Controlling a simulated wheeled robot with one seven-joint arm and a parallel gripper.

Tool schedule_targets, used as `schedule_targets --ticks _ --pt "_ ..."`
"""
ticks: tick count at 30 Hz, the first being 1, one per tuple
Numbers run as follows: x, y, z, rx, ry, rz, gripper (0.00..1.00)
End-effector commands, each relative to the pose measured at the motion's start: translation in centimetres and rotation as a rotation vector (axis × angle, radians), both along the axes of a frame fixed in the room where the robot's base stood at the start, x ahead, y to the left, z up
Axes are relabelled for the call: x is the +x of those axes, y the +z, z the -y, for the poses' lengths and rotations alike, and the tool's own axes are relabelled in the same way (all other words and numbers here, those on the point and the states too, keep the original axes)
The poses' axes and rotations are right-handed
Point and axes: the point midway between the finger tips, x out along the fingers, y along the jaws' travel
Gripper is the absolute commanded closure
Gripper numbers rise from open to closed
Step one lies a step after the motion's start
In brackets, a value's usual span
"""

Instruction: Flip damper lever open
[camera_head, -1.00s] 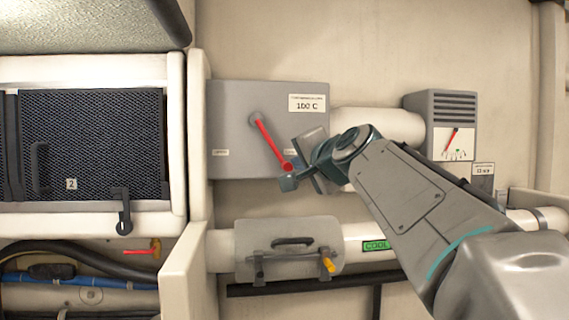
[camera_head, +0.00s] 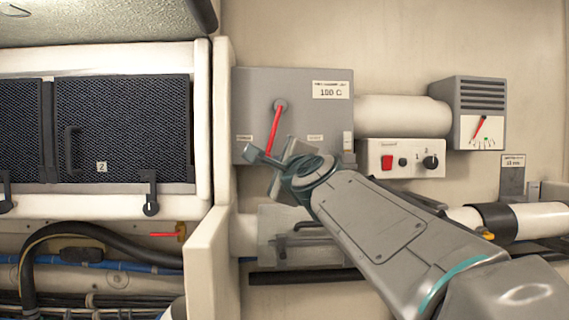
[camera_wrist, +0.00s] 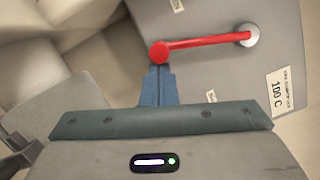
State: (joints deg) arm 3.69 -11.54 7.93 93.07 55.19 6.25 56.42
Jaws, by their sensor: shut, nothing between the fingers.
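The damper lever (camera_head: 275,130) is a red rod on a round pivot on the front of a grey box (camera_head: 250,90). It points down and slightly left in the head view. In the wrist view the red lever (camera_wrist: 205,43) ends in a round red knob (camera_wrist: 160,53). My gripper (camera_wrist: 158,72) is shut and empty, its fingertips right at the knob and seemingly touching it. In the head view my gripper (camera_head: 256,154) is beside the lever's lower end, and my wrist covers the box's lower part. Two small labels on the box are too small to read.
A "100 C" label (camera_head: 330,90) is on the box. A white control panel (camera_head: 402,158) with a red switch and a gauge unit (camera_head: 470,110) are to the right. A cream post (camera_head: 225,150) and mesh-fronted lockers (camera_head: 120,130) are left. A pipe (camera_head: 400,115) runs behind.

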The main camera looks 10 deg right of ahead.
Motion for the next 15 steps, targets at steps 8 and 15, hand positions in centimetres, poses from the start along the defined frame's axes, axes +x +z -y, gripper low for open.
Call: schedule_targets --ticks 8,15 --pt "0.1 0.6 -2.9 0.196 0.01 0.014 1.0" --pt "0.2 1.0 -3.5 0.296 -0.001 0.023 1.0"
